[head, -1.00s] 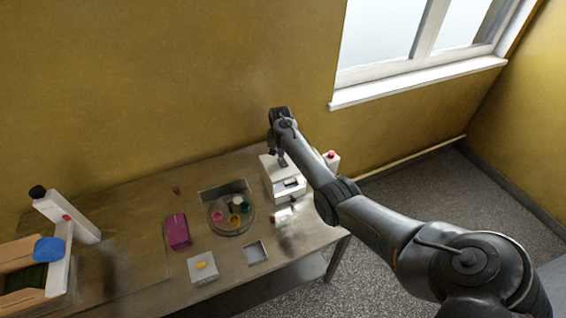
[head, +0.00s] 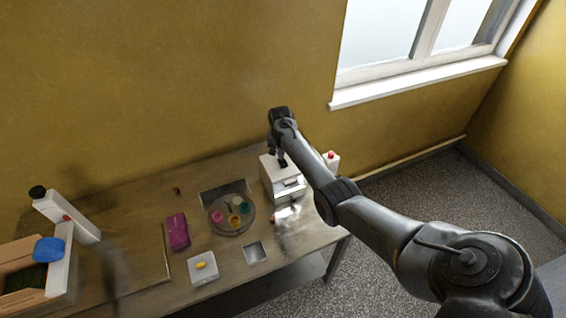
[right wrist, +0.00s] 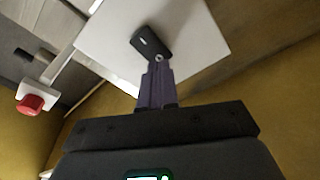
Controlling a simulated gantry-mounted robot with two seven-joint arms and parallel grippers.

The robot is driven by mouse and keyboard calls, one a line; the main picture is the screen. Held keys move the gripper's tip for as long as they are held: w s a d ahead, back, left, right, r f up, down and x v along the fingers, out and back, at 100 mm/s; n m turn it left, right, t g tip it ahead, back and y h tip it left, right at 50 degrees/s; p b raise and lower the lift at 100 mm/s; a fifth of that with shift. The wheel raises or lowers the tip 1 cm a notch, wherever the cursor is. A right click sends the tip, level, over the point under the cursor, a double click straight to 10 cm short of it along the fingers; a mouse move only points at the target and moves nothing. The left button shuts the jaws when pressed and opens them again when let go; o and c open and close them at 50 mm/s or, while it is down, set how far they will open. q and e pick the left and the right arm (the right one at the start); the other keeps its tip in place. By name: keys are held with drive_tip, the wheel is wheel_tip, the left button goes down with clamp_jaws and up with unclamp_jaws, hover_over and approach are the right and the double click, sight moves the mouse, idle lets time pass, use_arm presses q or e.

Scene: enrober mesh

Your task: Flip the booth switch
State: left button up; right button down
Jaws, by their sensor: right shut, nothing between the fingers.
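The booth (head: 270,177) is a white box at the right end of the table, with an opening in its front. In the right wrist view its flat white top (right wrist: 195,30) carries a black switch (right wrist: 152,41) with a small light mark. My right gripper (head: 281,160) is above the booth's top, pointing down. In the right wrist view its closed fingers (right wrist: 157,64) end right at the near end of the switch, and I cannot tell whether they touch it. Nothing is held. My left gripper is out of view.
A white box with a red button (head: 331,156) stands just right of the booth. A white post (head: 68,217) stands far left.

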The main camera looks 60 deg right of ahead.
drive_tip(key=shift+f, duration=0.1)
idle(0.7)
drive_tip(key=shift+f+b, duration=0.55)
drive_tip(key=shift+f, duration=0.25)
idle(0.3)
drive_tip(key=shift+r, duration=0.15)
wheel_tip(320, 180, up, 2)
drive_tip(key=p, duration=0.2)
drive_tip(key=shift+r+p, duration=0.1)
drive_tip(key=shift+p, duration=0.2)
wheel_tip(320, 180, up, 5)
drive_tip(key=p, duration=0.5)
drive_tip(key=shift+f, duration=0.2)
drive_tip(key=shift+a, duration=0.1)
